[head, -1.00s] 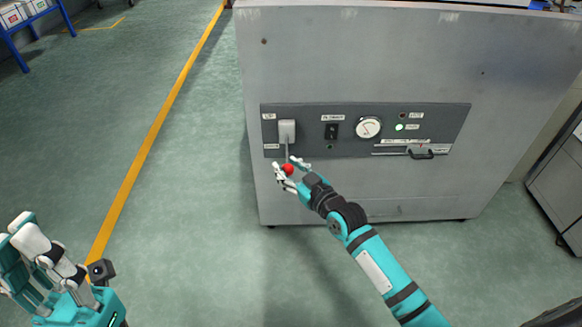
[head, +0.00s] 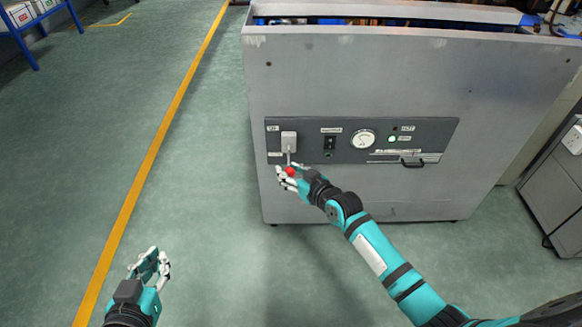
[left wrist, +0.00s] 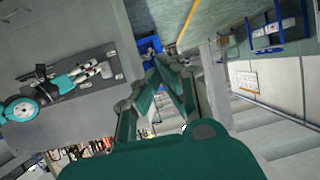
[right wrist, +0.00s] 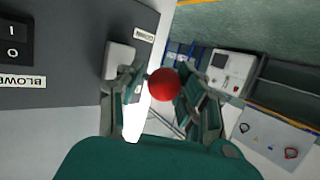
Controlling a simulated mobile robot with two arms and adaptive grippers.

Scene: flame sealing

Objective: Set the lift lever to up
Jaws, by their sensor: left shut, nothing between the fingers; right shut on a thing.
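The lift lever is on the left of the machine's dark control panel (head: 440,132). Its pale base (head: 289,139) has a thin rod that hangs down to a red ball knob (head: 290,172). My right gripper (head: 285,172) is shut on the knob, with fingers on both sides of it. The red knob also shows between the fingers in the right wrist view (right wrist: 163,85). My left gripper (head: 158,264) is shut and empty, over the floor at the lower left, well away from the panel.
Right of the lever on the panel are a black blower switch (head: 330,143), a round gauge (head: 363,140), a lit green lamp (head: 392,139) and a dark handle (head: 412,163). A grey cabinet (head: 555,190) stands at the right. The floor at the left is open, with a yellow line (head: 150,160).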

